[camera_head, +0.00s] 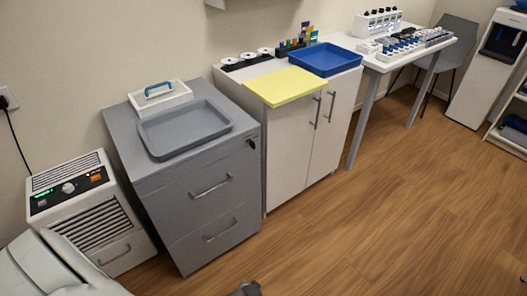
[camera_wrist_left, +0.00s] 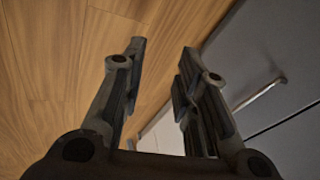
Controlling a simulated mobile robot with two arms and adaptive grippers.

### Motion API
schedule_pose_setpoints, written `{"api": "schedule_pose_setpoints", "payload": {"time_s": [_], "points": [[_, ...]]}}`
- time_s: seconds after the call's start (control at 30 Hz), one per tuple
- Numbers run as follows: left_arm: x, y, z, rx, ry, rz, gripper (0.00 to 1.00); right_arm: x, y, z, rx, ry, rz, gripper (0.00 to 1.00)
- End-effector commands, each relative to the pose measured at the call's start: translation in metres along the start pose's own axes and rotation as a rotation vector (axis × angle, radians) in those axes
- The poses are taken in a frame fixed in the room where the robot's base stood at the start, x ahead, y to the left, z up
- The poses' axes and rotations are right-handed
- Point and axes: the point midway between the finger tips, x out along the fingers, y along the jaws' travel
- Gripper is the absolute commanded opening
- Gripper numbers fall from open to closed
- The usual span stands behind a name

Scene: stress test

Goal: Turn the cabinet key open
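The grey cabinet (camera_head: 214,163) stands at the left against the wall, with two drawer handles on its front. A small dark key or lock (camera_head: 251,143) sits at the upper right of that front; its turn angle is too small to tell. In the left wrist view my left gripper (camera_wrist_left: 162,48) is open, with its two fingers apart and nothing between them. The grey front and a bar handle (camera_wrist_left: 262,93) show to its right, apart from the fingers. The key is not seen in that view. My right gripper is not clearly in view.
A grey tray (camera_head: 185,132) and a white box with a blue handle (camera_head: 160,98) lie on the cabinet. A white unit with vents (camera_head: 85,205) stands left of it, a white cupboard (camera_head: 290,150) right. Wood floor (camera_head: 400,210) in front is clear.

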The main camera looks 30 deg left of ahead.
Motion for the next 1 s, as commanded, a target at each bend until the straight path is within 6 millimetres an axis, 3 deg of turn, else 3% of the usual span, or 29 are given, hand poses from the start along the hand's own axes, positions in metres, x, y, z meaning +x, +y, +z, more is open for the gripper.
{"api": "schedule_pose_setpoints", "payload": {"time_s": [0.03, 0.07, 0.23, 0.37, 0.5, 0.63, 0.8, 0.9, 1.0], "points": [[0.013, -0.007, -0.035, -0.021, 0.038, -0.048, 0.29, 0.012, 0.0, -0.017, 0.0, 0.046, 0.0, 0.4], [0.014, -0.015, -0.053, -0.037, 0.056, -0.081, 0.29, 0.013, 0.0, -0.029, 0.0, 0.072, 0.0, 0.4], [-0.001, -0.064, -0.165, -0.17, 0.195, -0.293, 0.29, 0.002, -0.001, -0.098, 0.001, 0.226, 0.0, 0.4], [-0.037, -0.105, -0.239, -0.319, 0.333, -0.46, 0.29, -0.02, -0.002, -0.144, 0.002, 0.346, -0.001, 0.4], [-0.095, -0.148, -0.302, -0.523, 0.51, -0.629, 0.29, -0.055, -0.003, -0.185, 0.002, 0.475, -0.001, 0.4], [-0.158, -0.18, -0.336, -0.732, 0.685, -0.759, 0.29, -0.094, -0.003, -0.211, 0.003, 0.586, -0.001, 0.4], [-0.222, -0.205, -0.35, -0.947, 0.858, -0.86, 0.29, -0.137, -0.003, -0.228, 0.003, 0.685, -0.001, 0.4], [-0.242, -0.211, -0.351, -1.014, 0.91, -0.886, 0.29, -0.151, -0.003, -0.232, 0.003, 0.712, -0.001, 0.4], [-0.25, -0.217, -0.352, -1.04, 0.931, -0.897, 0.29, -0.158, -0.003, -0.235, 0.003, 0.729, -0.001, 0.4]]}}
